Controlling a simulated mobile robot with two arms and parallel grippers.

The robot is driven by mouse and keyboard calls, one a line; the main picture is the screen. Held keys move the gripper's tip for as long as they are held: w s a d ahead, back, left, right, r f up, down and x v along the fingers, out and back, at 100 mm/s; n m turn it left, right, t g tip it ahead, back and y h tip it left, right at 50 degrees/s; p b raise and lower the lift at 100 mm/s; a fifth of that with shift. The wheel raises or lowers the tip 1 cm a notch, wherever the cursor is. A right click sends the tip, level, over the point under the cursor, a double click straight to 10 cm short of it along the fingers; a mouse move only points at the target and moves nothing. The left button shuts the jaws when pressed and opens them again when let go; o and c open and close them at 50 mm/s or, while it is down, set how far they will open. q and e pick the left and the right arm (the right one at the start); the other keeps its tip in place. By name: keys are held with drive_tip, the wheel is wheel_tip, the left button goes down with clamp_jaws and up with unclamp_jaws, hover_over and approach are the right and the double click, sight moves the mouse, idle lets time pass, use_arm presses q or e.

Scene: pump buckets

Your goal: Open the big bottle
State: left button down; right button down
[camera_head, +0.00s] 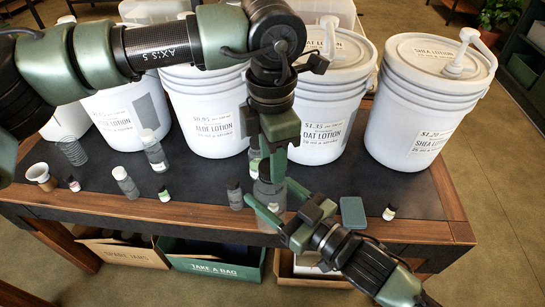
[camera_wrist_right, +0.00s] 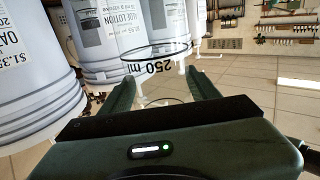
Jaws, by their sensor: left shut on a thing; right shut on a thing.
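The big bottle (camera_head: 268,193) is a clear vessel near the table's front edge. In the right wrist view it (camera_wrist_right: 155,68) reads "250 ml" and has a dark ring at its mouth, with no cap seen on it. My right gripper (camera_head: 275,203) comes from the lower right and is shut around its sides; its fingers (camera_wrist_right: 158,92) flank the bottle in the wrist view. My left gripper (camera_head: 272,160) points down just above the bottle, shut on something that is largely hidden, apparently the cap. The left gripper does not show in the wrist view.
White pump buckets, such as the shea one (camera_head: 415,105), line the table's back. Small bottles (camera_head: 126,183) (camera_head: 235,193), a funnel (camera_head: 41,175), a coil (camera_head: 72,151) and a green pad (camera_head: 353,212) stand about. A small capped vial (camera_head: 390,212) is at right. Boxes (camera_head: 210,263) sit below.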

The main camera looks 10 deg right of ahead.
use_arm(q)
drive_tip(key=shift+w+r, duration=0.2)
drive_tip(key=shift+d+r, duration=0.1)
drive_tip(key=shift+r, duration=0.9)
drive_tip(key=shift+s, duration=0.15)
